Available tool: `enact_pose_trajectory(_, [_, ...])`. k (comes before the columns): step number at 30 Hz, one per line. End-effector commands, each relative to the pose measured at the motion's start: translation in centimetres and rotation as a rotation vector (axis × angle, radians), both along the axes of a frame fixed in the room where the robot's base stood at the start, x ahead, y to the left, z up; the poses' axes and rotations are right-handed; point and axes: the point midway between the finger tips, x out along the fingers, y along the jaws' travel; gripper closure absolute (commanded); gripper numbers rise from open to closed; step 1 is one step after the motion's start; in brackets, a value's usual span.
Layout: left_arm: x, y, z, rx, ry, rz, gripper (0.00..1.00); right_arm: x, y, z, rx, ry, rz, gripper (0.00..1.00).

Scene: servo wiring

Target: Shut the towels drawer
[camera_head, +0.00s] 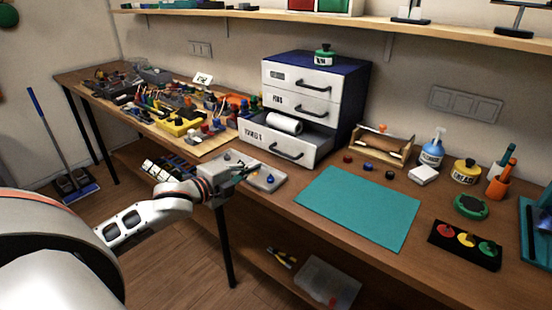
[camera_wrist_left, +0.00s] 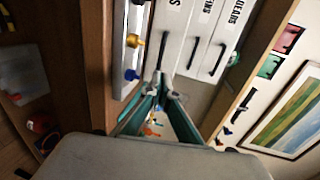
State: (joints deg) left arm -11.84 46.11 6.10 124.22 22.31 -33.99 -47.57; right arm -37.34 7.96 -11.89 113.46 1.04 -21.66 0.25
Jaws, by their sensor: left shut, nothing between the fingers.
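The towels drawer (camera_head: 268,146) is the bottom drawer of a blue and white cabinet (camera_head: 345,95). It is pulled out, and a white roll (camera_head: 285,123) lies inside. The two drawers above it are shut. In the left wrist view the towels drawer front (camera_wrist_left: 171,40) shows with its dark handle. My left gripper (camera_head: 254,168) is shut and empty in front of the drawer, at its lower left, over a grey tray (camera_head: 268,182). Its fingertips show in the left wrist view (camera_wrist_left: 163,82); I cannot tell whether they touch the drawer. My right gripper is out of view.
A teal mat (camera_head: 358,207) lies right of the drawer on the bench. A crowded board of small parts and tools (camera_head: 190,148) is to its left. A wooden holder (camera_head: 382,145), bottles and a green-lidded pot (camera_head: 324,56) stand nearby. The space before the drawer is mostly clear.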

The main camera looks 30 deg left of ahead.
Motion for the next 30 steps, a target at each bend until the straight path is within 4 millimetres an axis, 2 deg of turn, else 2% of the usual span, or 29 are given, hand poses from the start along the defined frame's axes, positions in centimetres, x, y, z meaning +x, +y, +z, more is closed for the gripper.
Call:
enact_pose_trajectory(18, [8.5, -0.7, -1.7, -0.003, -0.001, 0.001, 1.0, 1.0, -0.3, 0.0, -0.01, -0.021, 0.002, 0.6])
enact_pose_trajectory(24, [10.2, -0.8, -2.1, -0.002, 0.0, 0.0, 1.0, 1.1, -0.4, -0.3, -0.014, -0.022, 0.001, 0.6])
enact_pose_trajectory(30, [10.6, -0.9, -2.1, -0.001, 0.0, 0.0, 1.0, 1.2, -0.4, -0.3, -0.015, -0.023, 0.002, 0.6])
